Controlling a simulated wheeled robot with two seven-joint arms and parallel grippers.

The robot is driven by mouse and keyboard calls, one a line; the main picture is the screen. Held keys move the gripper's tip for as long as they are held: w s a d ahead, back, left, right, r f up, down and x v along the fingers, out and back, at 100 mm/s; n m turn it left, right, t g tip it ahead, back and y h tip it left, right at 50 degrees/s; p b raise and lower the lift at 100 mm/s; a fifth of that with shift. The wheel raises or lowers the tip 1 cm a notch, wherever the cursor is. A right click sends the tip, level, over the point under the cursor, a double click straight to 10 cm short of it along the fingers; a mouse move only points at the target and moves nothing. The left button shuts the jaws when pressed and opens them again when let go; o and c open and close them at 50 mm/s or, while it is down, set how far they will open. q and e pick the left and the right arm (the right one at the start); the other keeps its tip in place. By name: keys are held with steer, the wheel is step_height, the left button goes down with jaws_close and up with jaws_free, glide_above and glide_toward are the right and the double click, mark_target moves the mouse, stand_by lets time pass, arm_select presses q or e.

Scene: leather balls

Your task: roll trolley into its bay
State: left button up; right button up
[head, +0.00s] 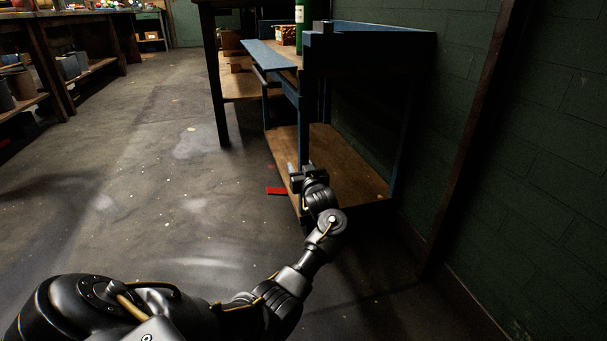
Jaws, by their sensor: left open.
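The trolley (345,168) has a blue frame, a wooden lower shelf and a raised blue rim on top. It stands upright on the floor right of centre, close to the green wall. My left gripper (294,174) is open at the trolley's near left corner, in front of the lower shelf's edge. I cannot tell whether it touches the frame. A flat red strip (278,190) lies on the floor just left of that corner; I cannot tell whether it marks the bay. My right gripper is not in view. The trolley's wheels are not clearly visible.
A green bottle (300,28) and a small basket (286,36) stand on the trolley's top. A dark-legged table (218,95) is right behind it. A workbench (42,60) lines the left. The floor (130,190) between is clear. A dark post (478,120) rises at right.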

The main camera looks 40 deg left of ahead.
arm_select(q)
steer(key=shift+w+d, duration=0.1)
steer(key=shift+d, duration=0.1)
steer(key=shift+c, duration=0.5)
jaws_close()
stand_by(0.7)
